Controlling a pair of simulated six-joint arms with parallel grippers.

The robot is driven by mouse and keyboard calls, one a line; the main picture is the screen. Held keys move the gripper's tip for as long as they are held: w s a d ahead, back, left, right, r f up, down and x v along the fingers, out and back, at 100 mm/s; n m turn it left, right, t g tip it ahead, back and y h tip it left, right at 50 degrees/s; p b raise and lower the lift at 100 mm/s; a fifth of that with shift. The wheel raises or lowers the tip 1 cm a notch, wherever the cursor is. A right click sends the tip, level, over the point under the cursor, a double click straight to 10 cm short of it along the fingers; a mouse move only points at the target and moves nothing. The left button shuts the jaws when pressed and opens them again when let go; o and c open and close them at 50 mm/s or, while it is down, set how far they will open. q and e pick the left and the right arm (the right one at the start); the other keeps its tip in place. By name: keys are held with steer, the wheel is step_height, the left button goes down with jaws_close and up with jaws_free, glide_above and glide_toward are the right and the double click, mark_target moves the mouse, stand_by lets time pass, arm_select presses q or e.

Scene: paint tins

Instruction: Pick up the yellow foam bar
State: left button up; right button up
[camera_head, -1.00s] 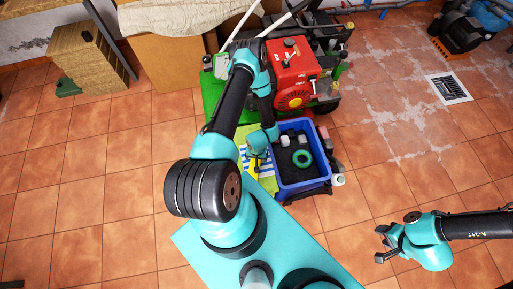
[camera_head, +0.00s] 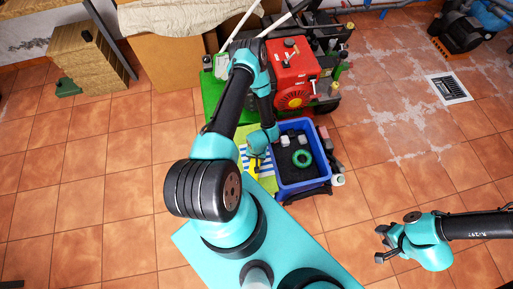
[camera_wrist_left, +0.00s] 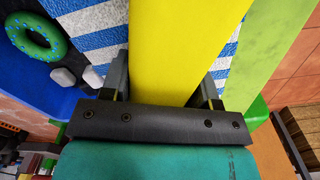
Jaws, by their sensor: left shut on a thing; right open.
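The yellow foam bar (camera_wrist_left: 175,45) fills the middle of the left wrist view, running up out of the frame. My left gripper (camera_wrist_left: 163,80) has one finger on each side of the bar and is shut on it. In the head view my left gripper (camera_head: 257,165) is low beside the blue crate, and the arm largely hides the bar there. Whether the bar touches the surface below, I cannot tell. My right gripper (camera_head: 381,245) is open and empty over the tiled floor at the lower right.
The blue crate (camera_head: 305,187) holds a green ring (camera_head: 302,158) and small pale blocks, just right of my left gripper. A blue-and-white striped cloth (camera_wrist_left: 100,40) lies beneath the bar. A red machine (camera_head: 290,70) stands behind. The floor around my right gripper is clear.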

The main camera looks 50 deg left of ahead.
arm_select(q)
steer(key=shift+c, duration=0.4)
steer(key=shift+r, duration=0.1)
steer(key=shift+r, duration=0.25)
step_height(320, 180, up, 27)
steer(key=shift+r, duration=0.15)
stand_by(0.8)
steer(key=w+d+m, duration=0.2)
steer(key=w+d, duration=0.3)
steer(key=w, duration=0.4)
steer(key=w+d+m, duration=0.2)
steer(key=w+d, duration=0.3)
steer(key=w, duration=0.5)
steer(key=w+d+m, duration=0.3)
steer(key=w+d, duration=0.2)
steer(key=w, duration=0.4)
steer(key=shift+w+d+r, duration=0.25)
steer(key=shift+w+d, duration=0.1)
